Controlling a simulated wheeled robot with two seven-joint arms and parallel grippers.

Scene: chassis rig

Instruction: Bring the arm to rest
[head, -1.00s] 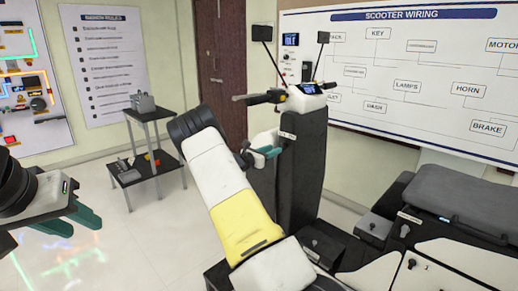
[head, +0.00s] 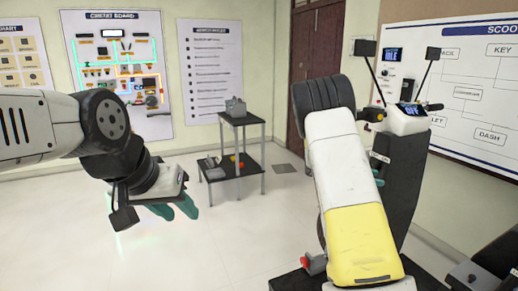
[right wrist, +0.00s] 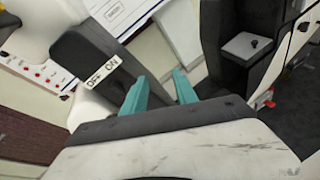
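My left gripper (head: 176,208) hangs at the left of the head view, over clear floor, with its two teal fingers apart and nothing between them. My right arm (head: 350,190) reaches up in front of the dark scooter column (head: 405,180). My right gripper (head: 379,178) is mostly hidden behind that arm, beside the column. In the right wrist view its two teal fingers (right wrist: 161,92) stand apart with no object between them. A dark block with an OFF/ON label (right wrist: 103,74) is just left of the fingers; I cannot tell if they touch.
The handlebar display (head: 411,110) tops the column, with mirrors on stalks. A small two-shelf table (head: 253,160) holding grey items stands at the back. A red-topped part (head: 314,263) sits low by my right arm. Floor at left and centre is open.

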